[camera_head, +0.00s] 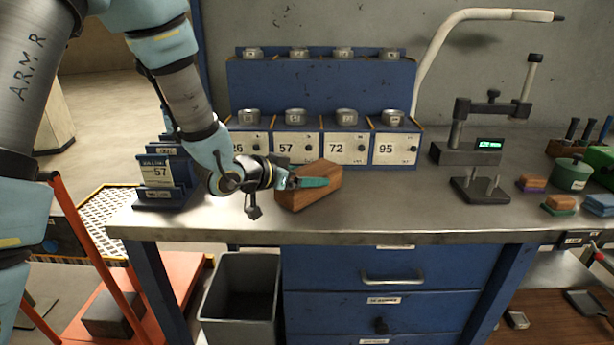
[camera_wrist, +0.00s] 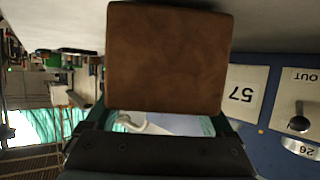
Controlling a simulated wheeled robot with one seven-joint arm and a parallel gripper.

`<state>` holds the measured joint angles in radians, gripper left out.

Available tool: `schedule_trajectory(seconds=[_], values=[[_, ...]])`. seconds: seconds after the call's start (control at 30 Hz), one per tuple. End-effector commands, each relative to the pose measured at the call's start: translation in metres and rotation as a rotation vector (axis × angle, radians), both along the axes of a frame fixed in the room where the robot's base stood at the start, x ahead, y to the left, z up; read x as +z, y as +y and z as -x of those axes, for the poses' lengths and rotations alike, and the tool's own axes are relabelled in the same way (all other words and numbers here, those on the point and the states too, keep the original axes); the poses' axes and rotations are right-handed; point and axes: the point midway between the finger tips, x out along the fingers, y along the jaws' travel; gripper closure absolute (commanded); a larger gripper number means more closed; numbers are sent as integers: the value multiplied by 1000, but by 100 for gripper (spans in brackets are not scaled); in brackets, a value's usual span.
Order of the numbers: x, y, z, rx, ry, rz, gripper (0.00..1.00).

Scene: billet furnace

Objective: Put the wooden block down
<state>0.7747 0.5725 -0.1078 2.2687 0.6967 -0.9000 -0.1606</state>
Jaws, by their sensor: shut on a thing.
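The wooden block (camera_head: 309,189) is a reddish-brown box near the front left of the grey workbench top (camera_head: 400,212). My gripper (camera_head: 305,183) reaches in from the left and is shut on the block, with a teal finger along its near side. The block looks slightly tilted. I cannot tell whether its underside touches the bench. In the wrist view the block (camera_wrist: 168,58) fills the upper middle, just beyond the dark gripper body, and hides much of what lies behind it.
Numbered boxes (camera_head: 347,148) with metal cups stand behind the block. A measuring stand (camera_head: 480,160) and a green pot (camera_head: 570,175) are at the right. Bench between block and stand is clear. A grey bin (camera_head: 242,295) sits below.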

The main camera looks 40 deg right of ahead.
Motion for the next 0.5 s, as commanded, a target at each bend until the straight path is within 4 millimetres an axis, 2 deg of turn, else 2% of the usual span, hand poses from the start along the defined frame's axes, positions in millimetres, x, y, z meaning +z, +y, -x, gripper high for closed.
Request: schedule_trajectory(seconds=[0.4,0.43,0.5], values=[[-6,-1,0,0,-3,4,96],[-6,0,0,1,-2,2,12],[-5,0,0,0,-1,1,4]])
